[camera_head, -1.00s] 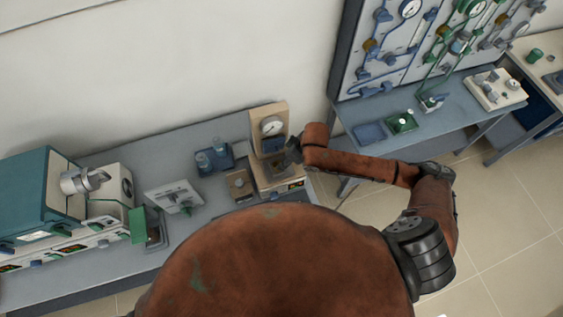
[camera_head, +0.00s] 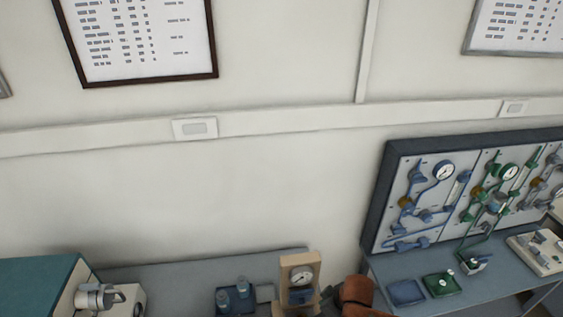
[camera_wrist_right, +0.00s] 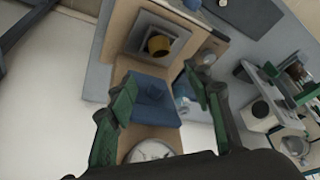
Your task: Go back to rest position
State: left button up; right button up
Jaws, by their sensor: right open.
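My right gripper (camera_wrist_right: 160,100) shows in the right wrist view with its two green and black fingers apart and nothing between them. Beyond the fingers is a wooden-framed gauge device (camera_wrist_right: 150,140) with a blue block in it. The same device (camera_head: 300,280) stands on the bench in the head view, with a round dial. A rust-coloured link of my right arm (camera_head: 357,296) shows at the bottom edge beside it. The right gripper itself is hardly visible in the head view. My left gripper is in neither view.
A grey bench (camera_head: 185,272) runs along the wall with a blue holder (camera_head: 236,298) and a teal furnace (camera_head: 35,287). A panel of gauges and pipes (camera_head: 470,190) stands on the bench at right, behind a green tray (camera_head: 440,285). Framed charts hang on the wall.

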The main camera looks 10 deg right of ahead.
jog(key=s+d+f+m+h, duration=0.2)
jog(key=s+d+f+m, duration=0.2)
jog(key=s+d, duration=0.6)
jog(key=s+d+f+m+h, duration=0.2)
jog(key=s+d+f+m, duration=0.4)
jog(key=s, duration=0.6)
notch_tip(320, 180, down, 36)
jog(key=s+n+g+b, duration=0.1)
jog(key=s+n+b, duration=0.15)
jog(key=b, duration=0.45)
jog(key=s+f+b, duration=0.2)
jog(key=s+f, duration=0.6)
jog(key=f, duration=0.5)
jog(key=shift+s+a+f+g+y+b, duration=0.25)
jog(key=shift+a+f+g+y+b, duration=0.05)
jog(key=shift+a+y+b, duration=0.15)
pick_arm(q)
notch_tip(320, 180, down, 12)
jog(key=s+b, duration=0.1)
jog(key=b, duration=0.1)
pick_arm(e)
jog(key=shift+o, duration=0.3)
jog(key=s+f, duration=0.7)
jog(key=s, duration=0.2)
jog(key=shift+s+d+f+g, duration=0.15)
jog(key=shift+s+f+g, duration=0.1)
jog(key=shift+g, duration=0.05)
jog(key=shift+o, duration=0.2)
jog(key=shift+s+f, duration=0.1)
jog(key=shift+s, duration=0.3)
